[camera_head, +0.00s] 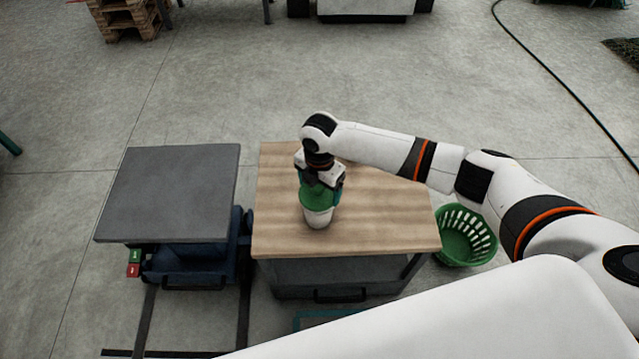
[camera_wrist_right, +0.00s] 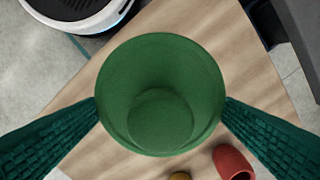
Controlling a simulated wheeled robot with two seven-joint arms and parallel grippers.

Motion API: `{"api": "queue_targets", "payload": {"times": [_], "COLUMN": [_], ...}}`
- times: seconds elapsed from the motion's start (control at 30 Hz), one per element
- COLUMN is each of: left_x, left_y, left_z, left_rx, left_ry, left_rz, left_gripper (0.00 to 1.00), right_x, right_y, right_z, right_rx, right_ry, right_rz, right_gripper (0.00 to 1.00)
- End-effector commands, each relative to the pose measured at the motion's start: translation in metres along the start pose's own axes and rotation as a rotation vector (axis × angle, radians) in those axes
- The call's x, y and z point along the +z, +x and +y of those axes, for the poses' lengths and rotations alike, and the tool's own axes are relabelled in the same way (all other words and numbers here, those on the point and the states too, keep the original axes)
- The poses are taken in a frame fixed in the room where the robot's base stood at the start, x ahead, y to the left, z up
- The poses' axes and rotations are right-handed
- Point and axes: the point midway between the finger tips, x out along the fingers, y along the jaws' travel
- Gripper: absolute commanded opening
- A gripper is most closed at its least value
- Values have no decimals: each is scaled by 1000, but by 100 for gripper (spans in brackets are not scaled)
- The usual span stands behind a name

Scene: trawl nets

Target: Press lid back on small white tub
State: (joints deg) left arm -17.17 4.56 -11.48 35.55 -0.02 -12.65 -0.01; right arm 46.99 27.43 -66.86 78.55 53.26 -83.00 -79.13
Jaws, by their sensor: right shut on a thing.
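The small white tub (camera_head: 318,217) is upright on the wooden table top, left of its middle. A round green piece that looks like the lid (camera_head: 313,198) is directly above the white part. In the right wrist view this green round piece (camera_wrist_right: 160,95) fills the space between the fingers and hides the white tub. My right gripper (camera_head: 320,185) points down over the tub, its green fingers shut on the green piece from both sides. I cannot tell whether the green piece is seated flush on the tub. My left gripper is not in view.
The wooden table (camera_head: 385,220) is mostly clear. A red object (camera_wrist_right: 232,163) and a small yellowish one (camera_wrist_right: 180,176) stand close by in the right wrist view. A grey-topped lift cart (camera_head: 170,190) is at left; a green basket (camera_head: 465,235) stands right of the table.

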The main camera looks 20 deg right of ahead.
Motion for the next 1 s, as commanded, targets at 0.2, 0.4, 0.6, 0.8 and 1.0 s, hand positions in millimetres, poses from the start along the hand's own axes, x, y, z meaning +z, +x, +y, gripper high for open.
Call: {"api": "queue_targets", "payload": {"times": [0.2, 0.4, 0.6, 0.8, 1.0], "left_x": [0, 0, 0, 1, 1], "left_y": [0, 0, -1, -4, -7], "left_z": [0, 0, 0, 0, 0], "left_rx": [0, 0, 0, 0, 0], "left_ry": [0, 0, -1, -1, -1], "left_rz": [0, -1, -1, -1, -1], "left_gripper": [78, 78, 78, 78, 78], "right_x": [0, 0, 0, 0, -1], "right_y": [1, 1, 1, 0, 1], "right_z": [0, 0, 0, 0, 0], "right_rx": [0, 0, 0, 0, 0], "right_ry": [0, 0, 0, 0, 0], "right_rz": [0, 0, 0, 0, 0], "right_gripper": [61, 61, 61, 61, 61]}}
